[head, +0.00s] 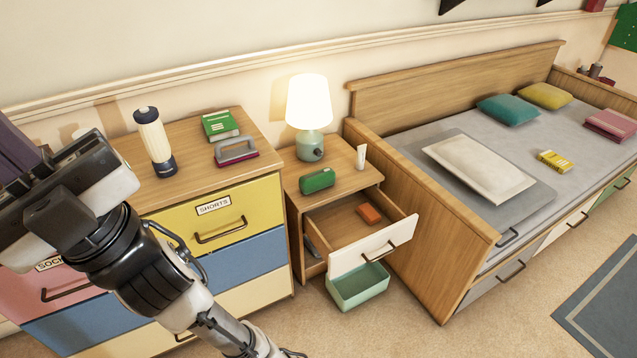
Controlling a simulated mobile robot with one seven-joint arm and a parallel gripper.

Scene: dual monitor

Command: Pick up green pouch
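A green pouch (318,181) lies on top of the wooden nightstand (347,175), near its front left, in front of the lamp. It is small and rounded, with a dark mark on its side. My gripper (62,190) is at the far left, in front of the dresser and well apart from the pouch. Its fingers are not clear from this angle, so I cannot tell whether it is open or shut.
A lit lamp (309,112) and a white tube (361,157) stand near the pouch. The nightstand's drawer (375,250) is open with an orange item (369,213) inside. A green bin (357,287) sits below. The bed's wooden side (430,225) is at right; a dresser (240,210) is at left.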

